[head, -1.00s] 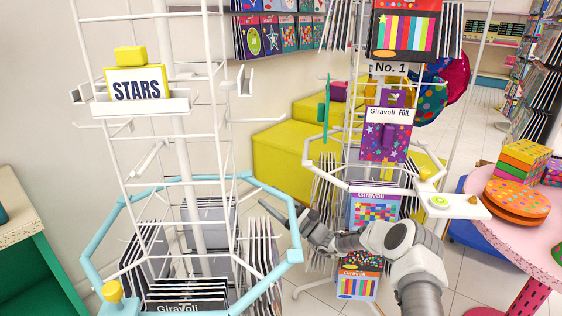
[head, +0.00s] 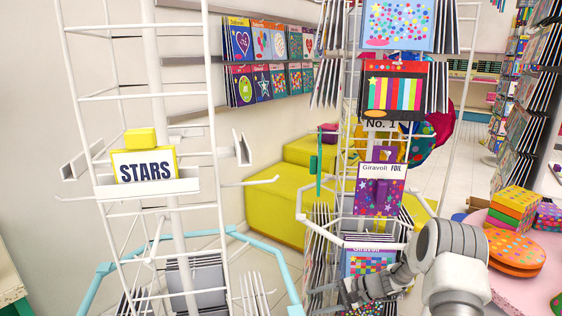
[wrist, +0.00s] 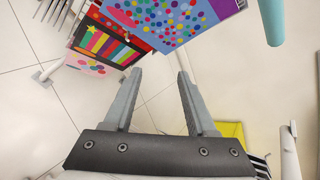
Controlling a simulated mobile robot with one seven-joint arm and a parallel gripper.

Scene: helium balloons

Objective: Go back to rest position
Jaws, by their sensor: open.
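My gripper (wrist: 160,85) is open in the wrist view, with nothing between its two grey fingers and pale floor tiles behind them. In the head view my grey arm reaches in at the lower right, in front of the right-hand rack of balloon packs, and the gripper end (head: 345,295) is low and partly cut off or hard to make out there. Colourful packs (wrist: 165,18) hang just beyond the fingertips in the wrist view; I cannot tell whether anything touches.
A white wire rack with a STARS sign (head: 147,165) stands at left, with a light blue ring (head: 265,243) low around it. A pink table (head: 530,290) holding orange and yellow boxes is at right. Yellow blocks (head: 275,205) stand behind.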

